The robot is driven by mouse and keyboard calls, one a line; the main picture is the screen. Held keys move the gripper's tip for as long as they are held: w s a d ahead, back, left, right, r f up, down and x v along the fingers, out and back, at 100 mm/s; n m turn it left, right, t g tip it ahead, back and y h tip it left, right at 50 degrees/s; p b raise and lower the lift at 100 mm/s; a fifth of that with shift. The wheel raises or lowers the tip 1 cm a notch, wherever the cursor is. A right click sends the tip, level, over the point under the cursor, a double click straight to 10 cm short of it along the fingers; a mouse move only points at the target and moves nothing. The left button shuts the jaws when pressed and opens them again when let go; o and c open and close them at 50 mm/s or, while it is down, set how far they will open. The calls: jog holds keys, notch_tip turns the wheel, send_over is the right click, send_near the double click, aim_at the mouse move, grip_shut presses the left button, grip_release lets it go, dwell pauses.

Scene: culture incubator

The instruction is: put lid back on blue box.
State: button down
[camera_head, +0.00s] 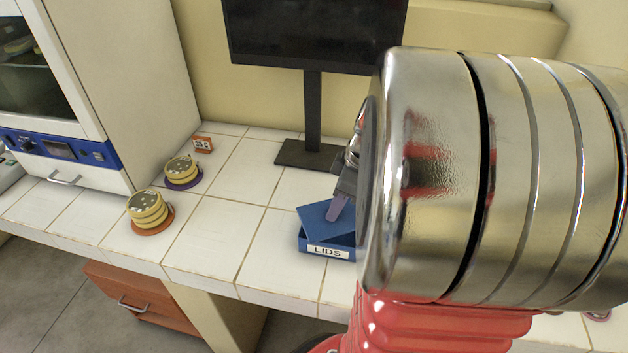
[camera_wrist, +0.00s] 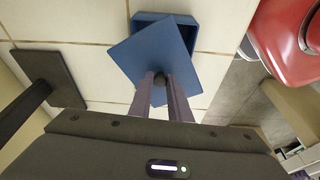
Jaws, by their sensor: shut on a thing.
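The blue box (camera_head: 327,252) stands on the white tiled bench, with a white label reading LIDS on its front. The blue lid (camera_head: 316,214) is a flat square plate over the box, turned at an angle to it and covering part of the opening. In the wrist view the lid (camera_wrist: 140,52) hides part of the box (camera_wrist: 190,36), whose rim shows past the lid's edge. My gripper (camera_wrist: 163,78) is shut on the dark knob at the lid's middle. In the head view my gripper (camera_head: 338,208) is partly hidden by my arm. I cannot tell whether the lid touches the rim.
A black monitor (camera_head: 312,110) stands behind the box. Two stacks of dishes sit on an orange mat (camera_head: 152,228) and a purple mat (camera_head: 184,184) at left, near a small numbered sign (camera_head: 202,144) and an incubator (camera_head: 60,150). The tiles between are clear.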

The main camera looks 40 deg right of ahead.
jog(key=shift+f, duration=1.2)
jog(key=shift+s+f, duration=0.1)
dwell(1.6)
jog(key=c, duration=1.6)
grip_release()
jog(key=shift+o, duration=0.8)
jog(key=o, duration=0.3)
jog(key=shift+o, duration=0.2)
jog(key=shift+r, duration=3.5)
jog(key=shift+c, duration=0.4)
